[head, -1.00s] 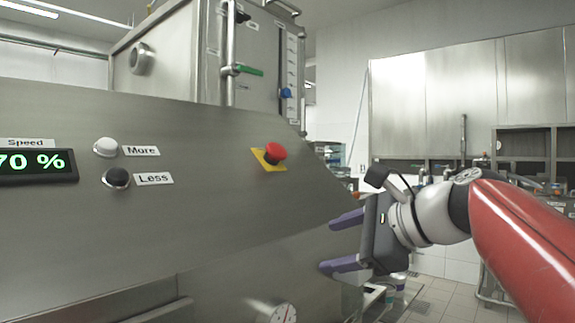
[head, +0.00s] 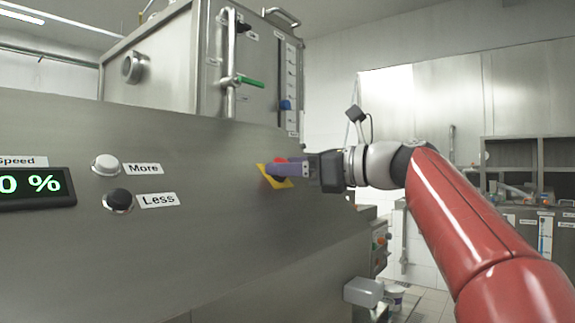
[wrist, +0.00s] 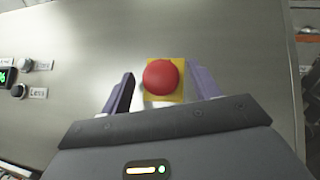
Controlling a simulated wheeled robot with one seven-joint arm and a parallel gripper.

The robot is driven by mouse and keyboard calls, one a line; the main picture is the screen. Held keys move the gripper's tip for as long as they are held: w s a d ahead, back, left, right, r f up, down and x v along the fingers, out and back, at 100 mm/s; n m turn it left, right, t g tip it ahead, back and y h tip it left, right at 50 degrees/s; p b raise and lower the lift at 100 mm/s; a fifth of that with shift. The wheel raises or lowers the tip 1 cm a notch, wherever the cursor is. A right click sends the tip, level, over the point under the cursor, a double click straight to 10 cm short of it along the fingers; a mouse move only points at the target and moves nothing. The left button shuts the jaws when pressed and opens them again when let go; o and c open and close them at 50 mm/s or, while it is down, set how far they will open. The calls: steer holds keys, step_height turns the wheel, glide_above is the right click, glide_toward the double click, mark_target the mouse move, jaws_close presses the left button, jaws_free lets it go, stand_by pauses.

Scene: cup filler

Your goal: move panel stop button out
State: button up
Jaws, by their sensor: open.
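The red stop button (wrist: 162,77) sits on a yellow square plate (wrist: 177,99) on the slanted steel panel. In the head view the button (head: 267,168) is mostly hidden behind my gripper, and corners of the yellow plate (head: 283,183) show. My gripper (head: 275,170) reaches in from the right at the button. In the wrist view its purple fingers (wrist: 163,85) are open, one on each side of the button. I see gaps between the fingers and the button there; contact is not visible.
A white More button (head: 105,165) and a black Less button (head: 118,200) are left on the panel, beside the speed display (head: 35,186). A steel tank with a green-handled valve (head: 250,82) stands behind the panel. The panel's right edge is close to my gripper.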

steer(key=shift+w+a, duration=0.2)
steer(key=shift+a, duration=0.2)
